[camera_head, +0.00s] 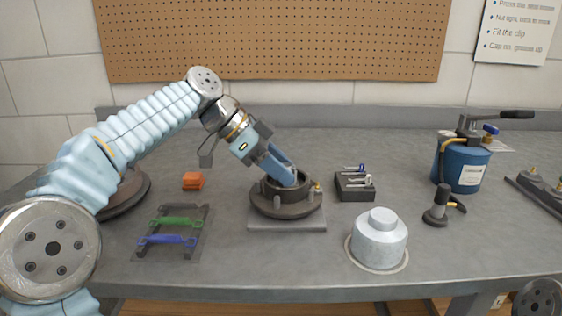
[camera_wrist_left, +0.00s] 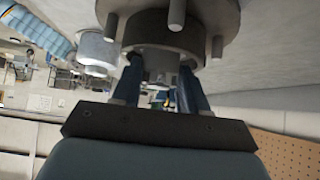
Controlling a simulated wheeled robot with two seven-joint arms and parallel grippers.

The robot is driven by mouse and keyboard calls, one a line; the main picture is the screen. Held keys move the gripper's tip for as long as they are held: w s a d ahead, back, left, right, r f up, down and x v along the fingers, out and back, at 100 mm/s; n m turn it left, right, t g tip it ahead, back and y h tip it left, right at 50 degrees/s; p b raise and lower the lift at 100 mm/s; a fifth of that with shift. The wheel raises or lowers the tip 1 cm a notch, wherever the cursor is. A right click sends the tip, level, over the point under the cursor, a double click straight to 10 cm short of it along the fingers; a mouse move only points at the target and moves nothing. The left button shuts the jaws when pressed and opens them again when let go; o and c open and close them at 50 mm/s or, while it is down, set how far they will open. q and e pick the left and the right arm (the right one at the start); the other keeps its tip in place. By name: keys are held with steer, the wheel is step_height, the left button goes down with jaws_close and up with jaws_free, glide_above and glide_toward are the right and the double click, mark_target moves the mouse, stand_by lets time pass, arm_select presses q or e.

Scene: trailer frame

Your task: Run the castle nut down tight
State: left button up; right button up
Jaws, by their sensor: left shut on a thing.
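The hub (camera_head: 262,204), a dark round flange with studs, sits on a grey plate (camera_head: 285,225) at the middle of the bench. My left gripper (camera_head: 287,181) points down at a slant into the hub's bore, its fingertips partly hidden by the rim. In the left wrist view the hub (camera_wrist_left: 205,15) fills the top, and the fingers of my left gripper (camera_wrist_left: 160,82) straddle the castle nut (camera_wrist_left: 160,68), a grey notched piece at the bore. The gripper is shut on it. How deep the nut sits cannot be told. My right gripper is out of view.
A dark tray (camera_head: 355,190) with small clips stands right of the hub. A metal cap (camera_head: 379,240) is at front right, a blue grease pump (camera_head: 468,170) farther right. An orange block (camera_head: 193,180) and a rack (camera_head: 150,250) with green and blue tools are left.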

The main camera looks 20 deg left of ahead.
arm_select(q)
steer(key=shift+w+m+g, duration=0.15)
steer(key=shift+m+g, duration=0.65)
steer(key=shift+m, duration=0.3)
steer(key=shift+w+m+g, duration=0.1)
steer(key=shift+m+g, duration=0.7)
steer(key=shift+m, duration=0.3)
steer(key=o, duration=0.8)
steer(key=r, duration=0.4)
steer(key=shift+s, duration=0.3)
steer(key=s+d+r, duration=0.1)
steer(key=s+r, duration=0.2)
steer(key=s, duration=0.1)
steer(key=s+d+r+b, duration=0.1)
steer(key=s+r, duration=0.2)
steer(key=s, duration=0.1)
steer(key=s+d+r, duration=0.2)
steer(key=s+r, duration=0.1)
steer(key=s, duration=0.1)
steer(key=shift+s, duration=0.4)
